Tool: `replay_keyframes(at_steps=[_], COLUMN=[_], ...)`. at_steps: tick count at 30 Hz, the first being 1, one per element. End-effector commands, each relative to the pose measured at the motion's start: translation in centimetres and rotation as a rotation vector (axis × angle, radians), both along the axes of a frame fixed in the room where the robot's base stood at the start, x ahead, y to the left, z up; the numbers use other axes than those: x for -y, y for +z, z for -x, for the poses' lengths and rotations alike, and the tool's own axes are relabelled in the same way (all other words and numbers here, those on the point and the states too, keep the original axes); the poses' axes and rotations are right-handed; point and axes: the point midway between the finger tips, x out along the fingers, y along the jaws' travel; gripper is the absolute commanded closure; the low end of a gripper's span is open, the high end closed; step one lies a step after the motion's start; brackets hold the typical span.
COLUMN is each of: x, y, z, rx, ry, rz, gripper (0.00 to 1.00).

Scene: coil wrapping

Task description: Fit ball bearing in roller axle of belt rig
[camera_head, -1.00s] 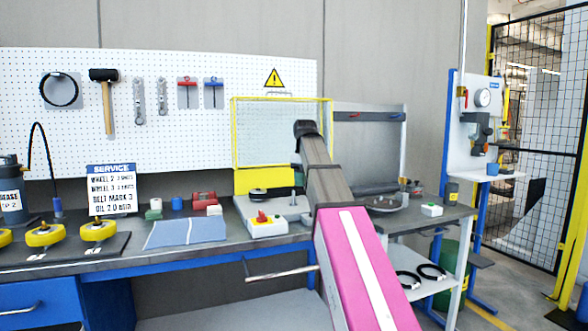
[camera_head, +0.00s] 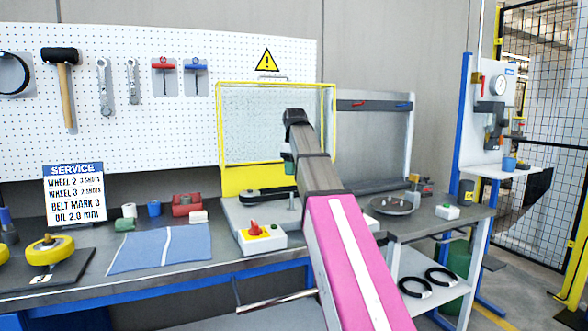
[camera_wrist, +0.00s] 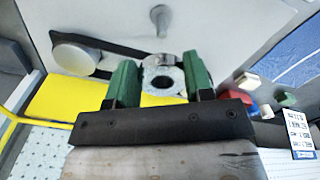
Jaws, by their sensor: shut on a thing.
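My gripper (camera_wrist: 160,84) has green fingers that are shut on a ball bearing (camera_wrist: 162,82), a grey ring with a dark hole. The belt rig is a pale base plate (camera_wrist: 215,35) with a black belt (camera_wrist: 110,43) around a pale pulley (camera_wrist: 72,56). A grey round part (camera_wrist: 163,60), perhaps the other belt end, shows just beyond the bearing and is partly hidden. An upright metal pin (camera_wrist: 159,18) stands on the plate, apart from the bearing; it also shows in the head view (camera_head: 291,201). In the head view my arm hides most of the gripper and the bearing.
A yellow-framed mesh guard (camera_head: 277,125) stands behind the rig. A control box with a red knob (camera_head: 257,237) is in front. A blue mat (camera_head: 160,248) and small blocks lie to the left. A round metal dish (camera_head: 394,205) is to the right.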

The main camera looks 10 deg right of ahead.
Motion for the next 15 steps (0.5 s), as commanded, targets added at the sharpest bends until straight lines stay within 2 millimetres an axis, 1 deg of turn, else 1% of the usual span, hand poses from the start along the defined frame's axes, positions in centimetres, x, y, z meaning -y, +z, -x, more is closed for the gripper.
replay_keyframes(at_steps=[8,15], x=[0.1,0.1], y=[-0.2,-1.7], z=[0.1,0.1], rx=[0.001,-0.001], ry=[0.000,0.000], rz=[-0.001,-0.001], gripper=[0.78,0.78])
